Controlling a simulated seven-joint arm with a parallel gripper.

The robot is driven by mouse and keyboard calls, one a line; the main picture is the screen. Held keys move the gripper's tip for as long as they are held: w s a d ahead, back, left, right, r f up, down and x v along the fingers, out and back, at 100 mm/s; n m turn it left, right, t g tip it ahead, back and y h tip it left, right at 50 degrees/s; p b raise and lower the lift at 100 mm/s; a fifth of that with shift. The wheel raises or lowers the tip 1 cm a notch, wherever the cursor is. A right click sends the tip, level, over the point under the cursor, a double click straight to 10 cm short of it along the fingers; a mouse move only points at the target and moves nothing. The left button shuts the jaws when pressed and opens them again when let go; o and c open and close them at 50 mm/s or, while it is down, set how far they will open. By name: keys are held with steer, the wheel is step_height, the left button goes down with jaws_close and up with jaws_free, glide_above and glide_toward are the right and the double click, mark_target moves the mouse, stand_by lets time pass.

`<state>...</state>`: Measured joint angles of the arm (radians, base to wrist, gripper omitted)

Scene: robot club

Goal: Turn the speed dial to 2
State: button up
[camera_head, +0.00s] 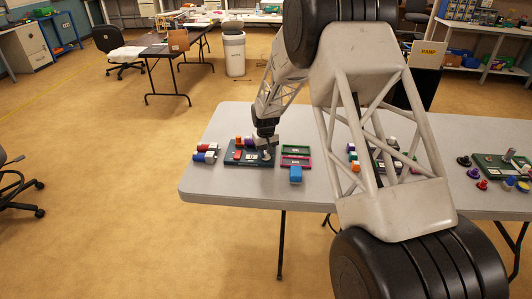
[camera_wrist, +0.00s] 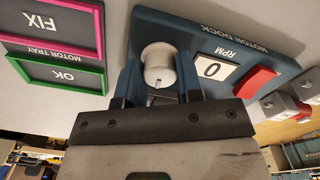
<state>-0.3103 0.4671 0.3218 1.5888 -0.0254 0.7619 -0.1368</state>
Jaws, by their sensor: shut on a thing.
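The speed dial (camera_wrist: 157,62) is a round pale knob with a dark mark line on its near side in the wrist view. It sits on the dark blue motor dock (camera_wrist: 235,32), whose RPM display (camera_wrist: 212,69) reads 0. A red block (camera_wrist: 254,82) is beside the display. My gripper (camera_wrist: 158,72) is shut on the dial, one blue finger on each side of it. In the head view, my gripper (camera_head: 266,142) points down over the right part of the motor dock (camera_head: 238,163), and hides part of the dial.
The green-rimmed OK tray (camera_head: 296,148) and the pink-rimmed FIX tray lie right of the dock. A blue block (camera_head: 296,174) stands in front of them. Red, white and blue motors (camera_head: 205,153) lie left of the dock. My arm covers the table's middle.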

mark_target(265, 153)
steer(key=shift+m, duration=0.5)
steer(key=o, duration=0.9)
steer(key=shift+r, duration=0.15)
steer(key=shift+a+r, duration=0.1)
steer(key=shift+r, duration=3.7)
steer(key=shift+r, duration=0.1)
